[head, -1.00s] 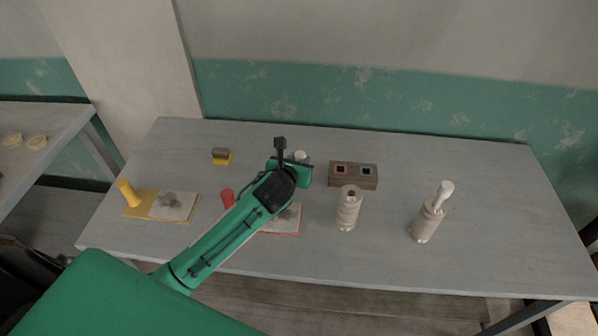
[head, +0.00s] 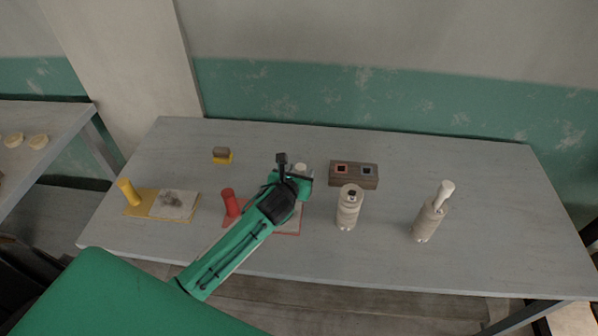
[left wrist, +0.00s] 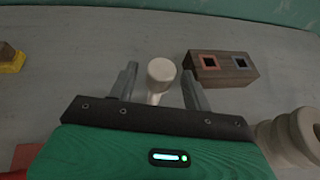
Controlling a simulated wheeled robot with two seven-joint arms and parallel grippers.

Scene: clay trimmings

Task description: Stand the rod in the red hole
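The rod (left wrist: 161,72), pale cream with a round, wider top, stands between the two grey fingers of my left gripper (left wrist: 159,76) in the left wrist view. Gaps show on both sides of it. Its lower end is hidden by the gripper body. In the head view the rod's pale top (head: 301,167) shows just past the left gripper (head: 302,175). A brown block (head: 353,183) lies to the right, with a red-rimmed square hole (head: 342,169) on its left and a blue-grey one on its right. Both holes look empty. My right gripper is not in view.
A red-edged pad lies partly under the arm beside a red cylinder (head: 230,201). A yellow board (head: 136,208) is at left. The table's far right is clear.

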